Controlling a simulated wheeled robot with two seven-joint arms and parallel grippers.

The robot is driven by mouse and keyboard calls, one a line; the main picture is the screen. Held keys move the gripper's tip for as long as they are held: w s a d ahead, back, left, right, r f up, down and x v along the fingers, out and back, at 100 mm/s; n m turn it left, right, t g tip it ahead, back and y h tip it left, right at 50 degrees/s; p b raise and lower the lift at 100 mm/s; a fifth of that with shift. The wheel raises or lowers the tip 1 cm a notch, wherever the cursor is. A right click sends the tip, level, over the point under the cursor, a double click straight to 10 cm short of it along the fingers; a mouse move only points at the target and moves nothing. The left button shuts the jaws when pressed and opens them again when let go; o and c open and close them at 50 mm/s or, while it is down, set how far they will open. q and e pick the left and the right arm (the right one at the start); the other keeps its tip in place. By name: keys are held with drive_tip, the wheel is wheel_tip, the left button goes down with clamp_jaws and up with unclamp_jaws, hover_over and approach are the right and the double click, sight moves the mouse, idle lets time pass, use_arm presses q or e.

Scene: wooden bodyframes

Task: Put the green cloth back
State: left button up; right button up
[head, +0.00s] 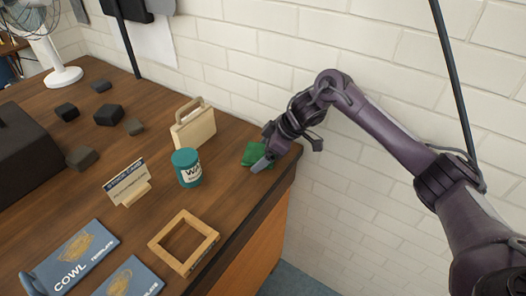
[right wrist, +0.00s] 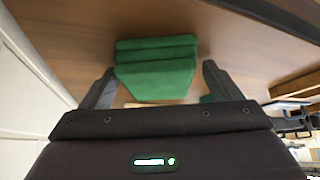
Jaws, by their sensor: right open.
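The green cloth (head: 253,154) lies folded on the wooden table near its right edge, partly hidden behind my right gripper in the head view. In the right wrist view the green cloth (right wrist: 157,68) lies between the two open fingers, with its near end reaching into the gap. My right gripper (head: 264,160) is open at the cloth; its two fingers also show in the right wrist view (right wrist: 155,88). I cannot tell whether either finger touches the cloth. My left gripper is not in view.
A teal tin (head: 187,168) and a light wooden box with a handle (head: 194,128) stand left of the cloth. A wooden frame (head: 184,242), a small card stand (head: 128,183) and blue templates (head: 70,256) lie nearer. A brick wall (head: 240,72) runs behind the table.

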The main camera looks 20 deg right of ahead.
sight(261, 151)
drive_tip(key=shift+r, duration=0.35)
drive_tip(key=v, duration=0.4)
drive_tip(key=shift+r+b, duration=0.25)
drive_tip(key=shift+b, duration=0.1)
drive_tip(key=p+v, duration=0.1)
drive_tip(key=v, duration=0.7)
